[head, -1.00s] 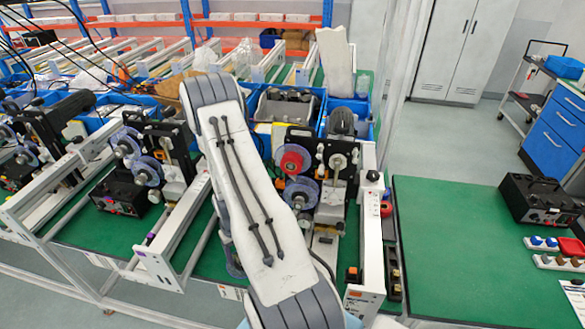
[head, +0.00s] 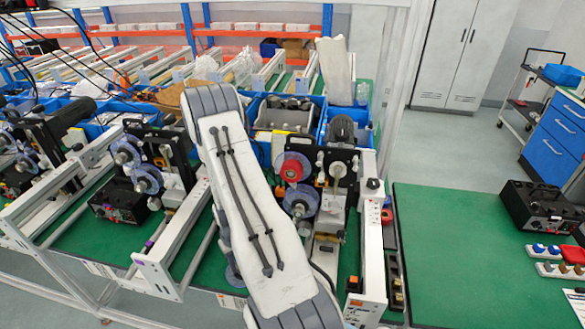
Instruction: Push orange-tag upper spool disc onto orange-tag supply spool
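The middle station carries an orange mark (head: 354,303) on its front right post. On its black upright plate, an upper pale violet disc with a red hub (head: 292,169) sits above a lower blue-violet disc (head: 300,197). Both discs face me, and the lower one's left edge is close to my arm. I cannot tell whether the upper disc is fully seated on its spindle. A large white and grey link of my arm crosses the station's left side and hides part of it. Neither gripper shows in the head view.
A similar station at left has two violet discs (head: 148,179) and a purple mark. White rails run beside the stations. Blue bins (head: 345,118) stand behind. At right, the green tabletop (head: 445,250) has clear room, with a black box (head: 540,205) at its far side.

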